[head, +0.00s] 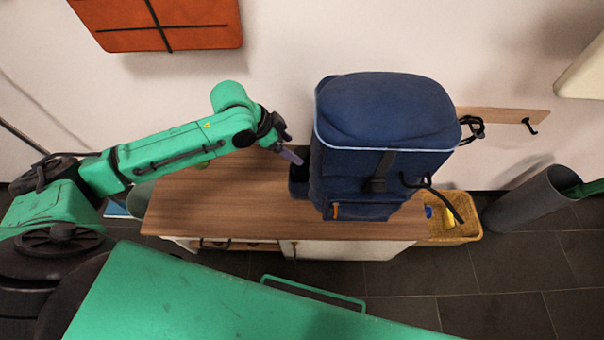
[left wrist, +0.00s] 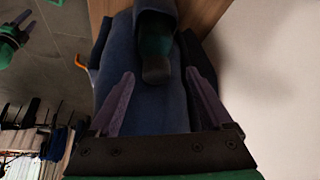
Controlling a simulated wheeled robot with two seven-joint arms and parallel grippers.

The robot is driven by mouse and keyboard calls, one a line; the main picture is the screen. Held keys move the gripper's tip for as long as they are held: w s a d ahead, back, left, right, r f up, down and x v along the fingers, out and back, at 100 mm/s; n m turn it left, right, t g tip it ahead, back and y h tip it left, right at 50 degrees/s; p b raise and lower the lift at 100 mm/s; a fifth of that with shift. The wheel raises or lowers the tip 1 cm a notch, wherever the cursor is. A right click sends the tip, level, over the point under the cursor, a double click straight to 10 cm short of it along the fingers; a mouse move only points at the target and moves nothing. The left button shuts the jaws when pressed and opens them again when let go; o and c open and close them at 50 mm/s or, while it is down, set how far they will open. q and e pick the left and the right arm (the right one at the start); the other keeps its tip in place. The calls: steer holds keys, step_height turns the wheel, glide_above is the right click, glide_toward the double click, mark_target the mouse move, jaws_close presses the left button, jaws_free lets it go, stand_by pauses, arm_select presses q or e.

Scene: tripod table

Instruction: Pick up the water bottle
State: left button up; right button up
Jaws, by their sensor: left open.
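In the left wrist view a dark green bottle with a dark cap (left wrist: 155,68) stands out of the side pocket (left wrist: 156,10) of a blue backpack (left wrist: 135,50). The backpack (head: 385,110) stands upright on a wooden cabinet top in the head view, where I cannot make out the bottle. My left gripper (head: 287,146) is open beside the backpack's left side. In the left wrist view its fingers (left wrist: 160,77) lie on either side of the cap's line, with nothing held. What looks like my right gripper (left wrist: 17,28) shows small at that view's left edge.
A wicker basket (head: 465,233) and a grey cylindrical bin (head: 535,200) stand on the right. A wall rail (head: 510,115) with hooks is behind. An orange panel (head: 160,22) hangs at upper left.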

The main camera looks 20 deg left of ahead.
mark_target(296, 152)
arm_select(q)
steer(key=x, duration=0.4)
steer(key=shift+s+d+f+b, duration=0.2)
steer(key=shift+s+d+b, duration=0.05)
steer(key=shift+d+b, duration=0.1)
steer(key=shift+w+f, duration=0.1)
steer(key=shift+f, duration=0.05)
steer(key=c, duration=1.2)
jaws_close()
arm_select(e)
steer(key=shift+w+a+f, duration=0.15)
steer(key=shift+a+f, duration=0.15)
steer(key=shift+a, duration=0.25)
